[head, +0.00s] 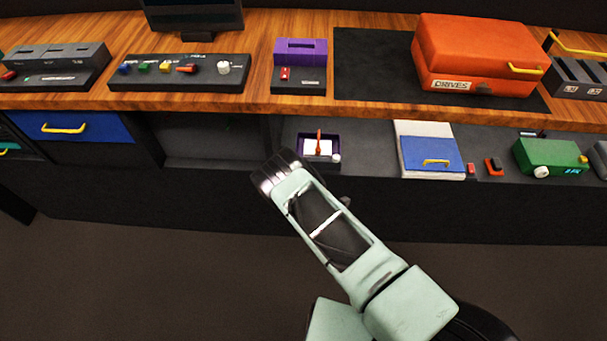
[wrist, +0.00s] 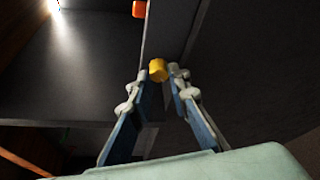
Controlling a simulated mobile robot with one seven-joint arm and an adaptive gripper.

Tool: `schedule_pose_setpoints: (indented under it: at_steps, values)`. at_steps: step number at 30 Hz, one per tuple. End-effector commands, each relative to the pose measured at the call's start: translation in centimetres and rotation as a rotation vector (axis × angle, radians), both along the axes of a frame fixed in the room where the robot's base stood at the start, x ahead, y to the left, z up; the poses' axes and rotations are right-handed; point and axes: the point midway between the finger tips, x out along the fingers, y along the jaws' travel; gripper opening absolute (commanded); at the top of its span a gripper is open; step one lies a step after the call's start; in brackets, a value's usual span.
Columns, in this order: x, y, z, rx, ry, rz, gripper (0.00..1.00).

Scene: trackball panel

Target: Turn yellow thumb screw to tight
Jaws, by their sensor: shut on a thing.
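The yellow thumb screw (wrist: 157,70) shows in the wrist view as a small rounded yellow knob on the edge of a dark panel (wrist: 172,28). My gripper (wrist: 158,76) is shut on it, with one fingertip at each side of the knob. Any mark showing how tight the screw is cannot be made out. In the head view my arm covers this spot, so neither the screw nor my fingertips show there.
An orange-red piece (wrist: 139,8) sits above the screw in the wrist view. In the head view, a blue drawer (head: 85,126), a purple tray (head: 320,149) and a green box (head: 550,157) line the lower level. The floor (head: 130,275) in front is clear.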

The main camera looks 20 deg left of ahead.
Motion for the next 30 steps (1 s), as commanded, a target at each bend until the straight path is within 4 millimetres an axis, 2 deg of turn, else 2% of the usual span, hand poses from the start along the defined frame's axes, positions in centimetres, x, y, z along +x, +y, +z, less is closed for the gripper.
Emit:
schedule_pose_setpoints:
  at_steps: [13, 14, 18, 30]
  values:
    - [0.21, -0.01, 0.19, 0.012, -0.003, -0.003, 0.0]
    - [0.21, -0.01, 0.19, 0.012, -0.003, -0.003, 0.19]
    - [0.17, -0.01, 0.14, 0.011, -0.002, -0.002, 0.34]
    - [-0.44, -0.36, 0.07, 0.008, 0.002, -0.001, 0.34]
